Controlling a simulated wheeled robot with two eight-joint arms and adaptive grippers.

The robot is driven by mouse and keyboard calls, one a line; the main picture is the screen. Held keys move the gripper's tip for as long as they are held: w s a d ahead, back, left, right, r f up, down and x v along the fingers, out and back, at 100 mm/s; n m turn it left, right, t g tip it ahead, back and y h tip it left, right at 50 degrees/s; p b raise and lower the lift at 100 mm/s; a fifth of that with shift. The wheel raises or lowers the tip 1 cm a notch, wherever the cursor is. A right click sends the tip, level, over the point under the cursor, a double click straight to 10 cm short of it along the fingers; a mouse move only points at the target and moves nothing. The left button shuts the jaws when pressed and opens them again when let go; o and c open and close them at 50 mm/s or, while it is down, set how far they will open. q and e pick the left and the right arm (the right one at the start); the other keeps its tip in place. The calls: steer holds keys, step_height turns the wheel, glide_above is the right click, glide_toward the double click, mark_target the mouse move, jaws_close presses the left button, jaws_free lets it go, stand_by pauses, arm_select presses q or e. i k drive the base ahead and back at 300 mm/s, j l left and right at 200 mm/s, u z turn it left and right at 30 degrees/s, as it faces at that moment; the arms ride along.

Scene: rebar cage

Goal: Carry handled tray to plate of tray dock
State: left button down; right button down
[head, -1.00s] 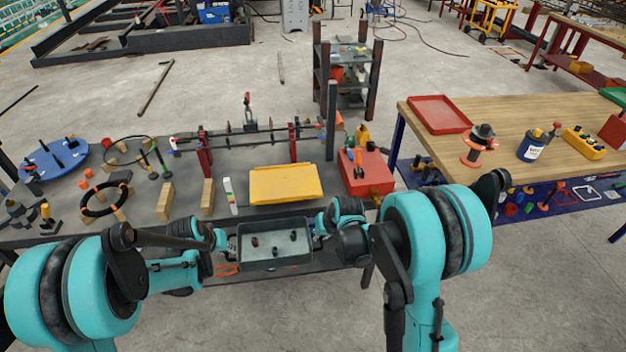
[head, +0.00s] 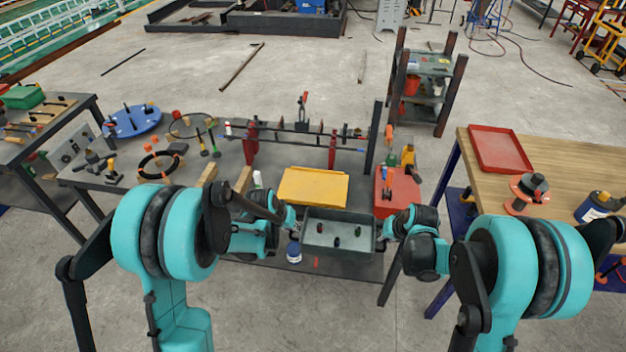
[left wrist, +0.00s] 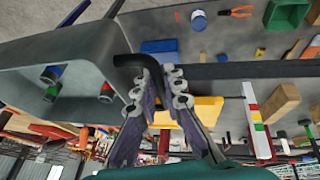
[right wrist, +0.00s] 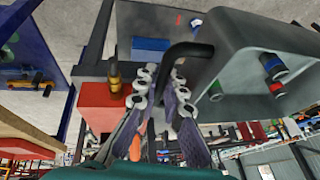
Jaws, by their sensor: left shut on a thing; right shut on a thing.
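The handled tray (head: 338,254) is a grey open box with several small coloured items inside. It is held level in front of the yellow plate (head: 313,187), a little to its right, and looks apart from it. My left gripper (head: 296,228) is shut on the tray's left handle; the left wrist view shows the fingers around the black handle (left wrist: 128,61). My right gripper (head: 384,232) is shut on the right handle, also seen in the right wrist view (right wrist: 190,48). The tray hides part of the bench behind and below it.
A red box (head: 396,196) with items stands right of the yellow plate. Wooden blocks (head: 243,180) stand to its left, and a bar rack (head: 290,137) is behind it. A blue-and-white can (head: 294,250) is near the tray's left. A wooden table (head: 550,160) is at right.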

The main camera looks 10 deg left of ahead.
mark_target(314, 186)
steer(key=i+j, duration=0.25)
steer(key=i, duration=0.15)
steer(key=i+j, duration=0.25)
steer(key=i, duration=0.2)
